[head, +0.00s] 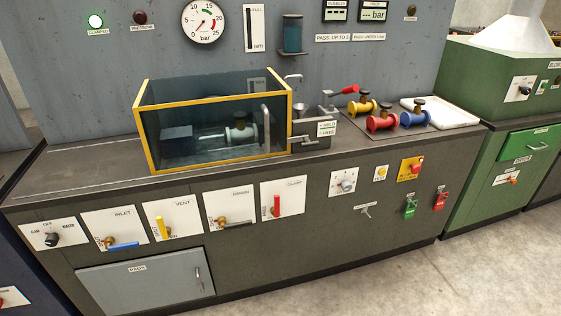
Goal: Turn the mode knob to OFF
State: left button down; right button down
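A black rotary knob (52,239) sits on a white plate at the far left of the bench front. Its small labels seem to read AIR, OFF and WATER, and which one it points at is too small to tell. A grey knob (347,186) is on another white plate right of the lever row; its labels are unreadable. Neither of my grippers shows in the head view.
Lever plates for inlet (122,245), vent, drain and clamp line the bench front. A yellow-edged clear tank (200,120) holds a flanged spool (240,132). Red (382,122), yellow and blue spools and a white tray (455,114) stand right. The floor (400,275) in front is clear.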

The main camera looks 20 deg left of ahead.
aim_at(51, 240)
jog(key=u, duration=0.4)
jog(key=j+u, duration=0.1)
jog(key=u, duration=0.75)
jog(key=j+u, duration=0.1)
jog(key=u, duration=0.7)
jog(key=i+j, duration=0.15)
jog(key=j, duration=0.15)
